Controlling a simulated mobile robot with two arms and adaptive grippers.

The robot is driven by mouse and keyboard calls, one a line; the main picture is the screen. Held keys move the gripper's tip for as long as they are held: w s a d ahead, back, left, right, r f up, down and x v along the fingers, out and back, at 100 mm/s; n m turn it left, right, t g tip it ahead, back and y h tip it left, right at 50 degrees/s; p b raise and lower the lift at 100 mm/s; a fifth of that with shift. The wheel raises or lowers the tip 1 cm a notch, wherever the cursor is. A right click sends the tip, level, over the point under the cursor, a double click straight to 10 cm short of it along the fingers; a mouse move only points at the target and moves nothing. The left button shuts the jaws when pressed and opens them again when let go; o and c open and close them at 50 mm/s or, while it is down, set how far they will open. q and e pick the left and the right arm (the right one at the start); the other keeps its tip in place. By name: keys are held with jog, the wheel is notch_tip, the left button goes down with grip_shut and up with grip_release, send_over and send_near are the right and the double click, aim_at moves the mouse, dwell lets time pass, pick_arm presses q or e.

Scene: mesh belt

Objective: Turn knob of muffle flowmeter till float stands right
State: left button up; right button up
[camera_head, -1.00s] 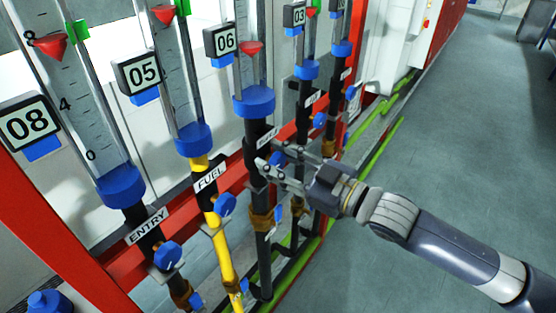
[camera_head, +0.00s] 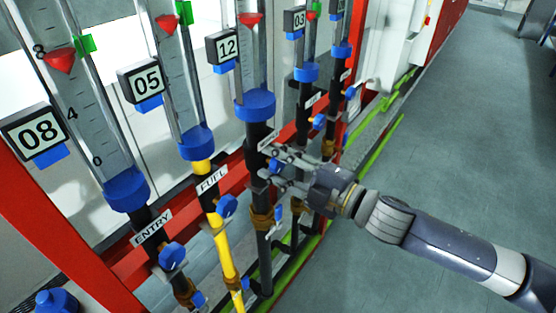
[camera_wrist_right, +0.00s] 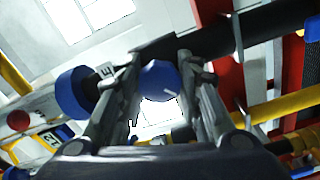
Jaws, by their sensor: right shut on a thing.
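The muffle flowmeter is the third tube from the left, with a blue collar (camera_head: 255,104) on a black pipe. Its display (camera_head: 229,47) reads 12. Its red float (camera_head: 251,20) stands high, near the top picture edge; no green marker shows beside it. The name label (camera_head: 268,141) is partly hidden by my right gripper (camera_head: 268,163). In the right wrist view, the gripper's fingers are shut on a blue knob (camera_wrist_right: 160,78), one on each side. My left gripper is not in view.
More tubes stand behind. A red frame (camera_head: 60,240) runs along the front. Grey floor (camera_head: 450,150) is free at right.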

jog(key=n+p, duration=0.1)
jog(key=n, duration=0.4)
jog(key=shift+f+n+p, duration=0.1)
jog(key=shift+n+p, duration=0.4)
jog(key=shift+n, duration=1.9)
jog(key=o, duration=1.1)
jog(key=v, duration=1.2)
